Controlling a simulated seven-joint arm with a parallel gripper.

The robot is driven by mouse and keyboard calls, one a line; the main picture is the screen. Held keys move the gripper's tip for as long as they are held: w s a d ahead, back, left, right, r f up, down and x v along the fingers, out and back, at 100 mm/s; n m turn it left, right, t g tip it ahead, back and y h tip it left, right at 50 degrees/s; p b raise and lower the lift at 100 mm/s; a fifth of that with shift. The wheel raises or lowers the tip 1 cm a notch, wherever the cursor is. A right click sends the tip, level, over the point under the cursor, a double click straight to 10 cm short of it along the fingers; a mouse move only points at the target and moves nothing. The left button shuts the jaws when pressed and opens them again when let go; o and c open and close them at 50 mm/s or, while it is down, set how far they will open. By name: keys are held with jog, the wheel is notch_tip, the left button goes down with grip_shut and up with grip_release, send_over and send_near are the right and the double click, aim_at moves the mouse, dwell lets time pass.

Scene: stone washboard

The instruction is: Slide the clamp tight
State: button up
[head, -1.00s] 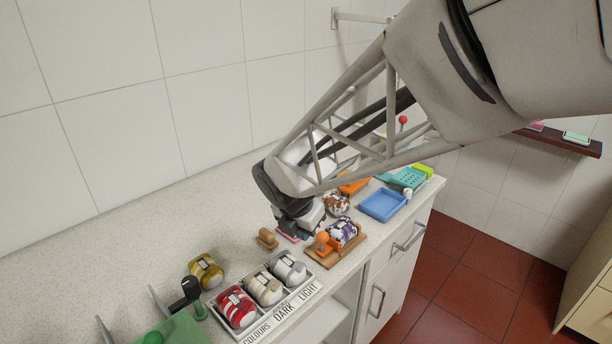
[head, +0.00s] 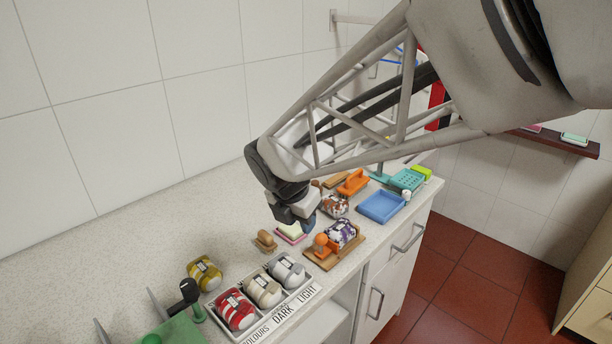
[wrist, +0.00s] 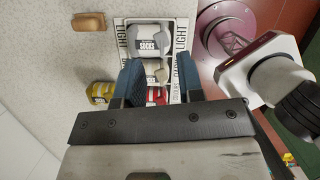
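A wooden board (head: 320,263) lies near the counter's front edge. On it sit an orange knobbed piece (head: 321,241), which looks like the clamp, and a purple and white patterned bundle (head: 343,233). The orange piece is at the bundle's left side; I cannot tell whether they touch. My gripper (head: 311,206) hangs above and behind the board, apart from it. In the wrist view my gripper (wrist: 158,72) has its two blue fingers spread with nothing held between them. The board and clamp are not seen in the wrist view.
A sorting tray (head: 314,291) holds red, cream and grey sock rolls; a yellow roll (head: 204,273) lies behind it. A wooden brush (head: 265,241) and a pink soap dish (head: 291,238) are close by. A blue tray (head: 381,206) stands to the right.

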aim_at(321, 234)
jog(key=shift+o, duration=1.2)
jog(key=shift+w+d+f, duration=0.15)
jog(key=shift+w, duration=0.25)
jog(key=shift+o, duration=0.8)
jog(key=w+d+f+m+g, duration=0.4)
jog(key=w, duration=0.4)
jog(key=shift+w+f+y, duration=0.15)
jog(key=shift+w+y, duration=0.15)
jog(key=shift+f, duration=0.1)
jog(key=shift+s+d+f, duration=0.15)
jog(key=shift+s+f, duration=0.05)
jog(key=shift+f, duration=1.05)
jog(key=shift+s+d+f, duration=0.1)
jog(key=shift+s+f, duration=0.15)
jog(key=shift+f, duration=1)
jog(key=shift+s+d+f, duration=0.15)
jog(key=shift+s+f, duration=0.05)
jog(key=shift+f, duration=1.05)
grip_shut()
